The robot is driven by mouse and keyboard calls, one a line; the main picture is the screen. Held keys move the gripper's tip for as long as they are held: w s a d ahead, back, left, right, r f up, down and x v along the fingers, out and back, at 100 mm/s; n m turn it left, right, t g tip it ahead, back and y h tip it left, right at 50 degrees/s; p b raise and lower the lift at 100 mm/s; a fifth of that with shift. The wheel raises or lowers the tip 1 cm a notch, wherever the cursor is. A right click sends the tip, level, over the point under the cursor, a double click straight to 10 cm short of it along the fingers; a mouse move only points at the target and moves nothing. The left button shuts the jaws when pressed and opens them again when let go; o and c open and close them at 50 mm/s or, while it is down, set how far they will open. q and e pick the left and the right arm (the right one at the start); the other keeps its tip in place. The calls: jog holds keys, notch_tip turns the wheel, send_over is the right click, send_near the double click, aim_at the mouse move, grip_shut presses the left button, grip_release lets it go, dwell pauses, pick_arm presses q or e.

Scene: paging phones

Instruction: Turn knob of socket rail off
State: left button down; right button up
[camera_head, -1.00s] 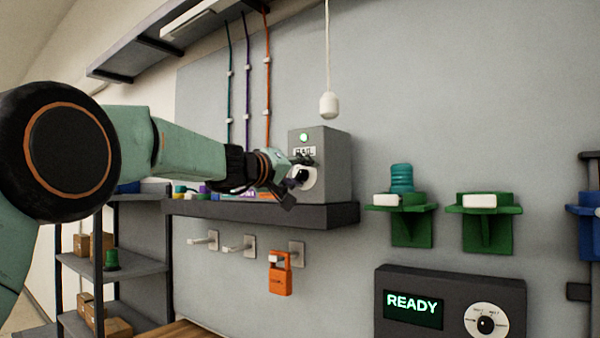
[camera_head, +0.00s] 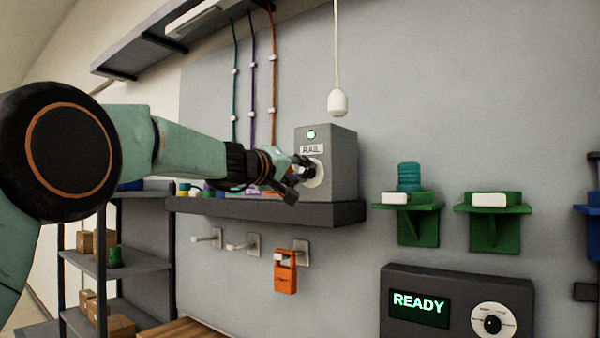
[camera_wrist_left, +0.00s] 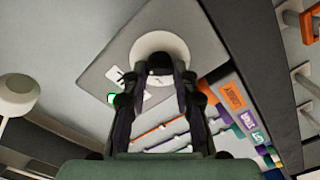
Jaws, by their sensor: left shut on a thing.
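The socket rail box (camera_head: 340,160) is grey, labelled RAIL, and sits on the wall shelf with a lit green lamp (camera_head: 311,134) on top of its front. Its white knob disc (camera_head: 319,176) is partly covered by my left gripper (camera_head: 298,176). In the left wrist view, my left gripper (camera_wrist_left: 160,78) has its fingers closed around the black knob (camera_wrist_left: 159,61) in front of the white disc (camera_wrist_left: 160,42). The fingers hide much of the knob, so its pointing direction is unclear. The green lamp also shows there (camera_wrist_left: 110,98). My right gripper is out of view.
The dark shelf (camera_head: 335,213) carries the box and several coloured items. A white pull-cord handle (camera_head: 337,102) hangs to the upper right of the box. Below are hooks and an orange padlock (camera_head: 285,278). A READY panel (camera_head: 455,285) is at lower right.

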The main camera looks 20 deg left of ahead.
pick_arm(q)
jog(key=n, duration=0.3)
jog(key=shift+d+f+b, duration=0.1)
jog(key=shift+f+b, duration=0.2)
jog(key=shift+b, duration=0.1)
jog(key=n, duration=0.4)
jog(key=shift+n, duration=0.4)
jog(key=n, duration=0.5)
jog(key=shift+r+n+p, duration=0.2)
jog(key=shift+n+p, duration=0.1)
jog(key=shift+n, duration=1.5)
jog(key=shift+r+n, duration=0.15)
jog(key=shift+n, duration=0.15)
jog(key=c, duration=1.4)
grip_release()
jog(key=o, duration=0.4)
jog(key=shift+w+d+f, duration=0.2)
jog(key=shift+c, duration=0.2)
jog(key=shift+s+a, duration=0.1)
jog(key=shift+s, duration=0.05)
